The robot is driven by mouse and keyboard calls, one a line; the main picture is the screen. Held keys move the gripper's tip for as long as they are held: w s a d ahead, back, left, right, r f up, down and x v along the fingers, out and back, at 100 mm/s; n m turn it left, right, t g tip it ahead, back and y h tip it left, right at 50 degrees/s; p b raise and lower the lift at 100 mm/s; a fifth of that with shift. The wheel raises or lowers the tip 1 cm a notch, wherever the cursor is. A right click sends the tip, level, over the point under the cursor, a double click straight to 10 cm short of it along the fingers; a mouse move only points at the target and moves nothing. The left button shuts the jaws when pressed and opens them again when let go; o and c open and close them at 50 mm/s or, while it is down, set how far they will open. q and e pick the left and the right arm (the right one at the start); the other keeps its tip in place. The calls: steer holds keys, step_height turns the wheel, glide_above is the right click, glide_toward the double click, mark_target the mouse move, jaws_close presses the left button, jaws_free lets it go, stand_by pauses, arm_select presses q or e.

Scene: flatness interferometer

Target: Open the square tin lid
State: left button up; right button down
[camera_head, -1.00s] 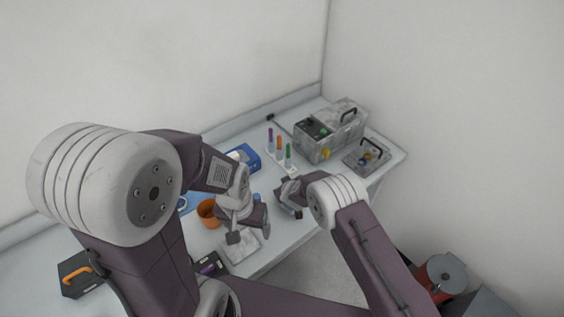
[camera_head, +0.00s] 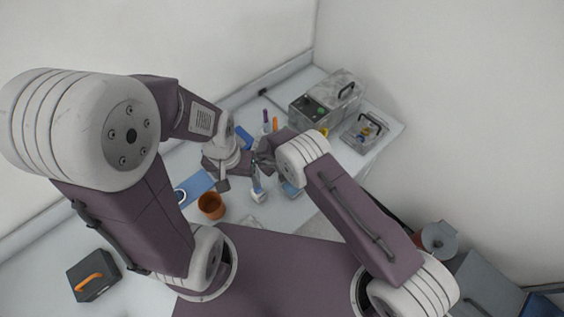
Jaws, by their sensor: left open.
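A pale silvery flat square (camera_head: 252,223), which looks like the square tin, lies near the table's front edge. My own body covers most of it, so I cannot tell how its lid sits. My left gripper (camera_head: 240,176) is open above the table, behind the flat square and apart from it. My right gripper (camera_head: 268,162) is close beside the left one. Its fingers are too small and overlapped to read.
An orange cup (camera_head: 211,206) stands left of the flat square on the table, with a blue mat (camera_head: 195,187) behind it. A white-and-blue bottle (camera_head: 258,192) stands near the grippers. A grey instrument box (camera_head: 328,98) and a handled metal container (camera_head: 362,133) fill the far right.

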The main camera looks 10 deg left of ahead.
arm_select(q)
steer(key=shift+w+f, duration=0.1)
steer(key=shift+w, duration=0.05)
stand_by(0.3)
arm_select(e)
steer(key=c, duration=1.2)
jaws_free()
steer(key=shift+c, duration=0.2)
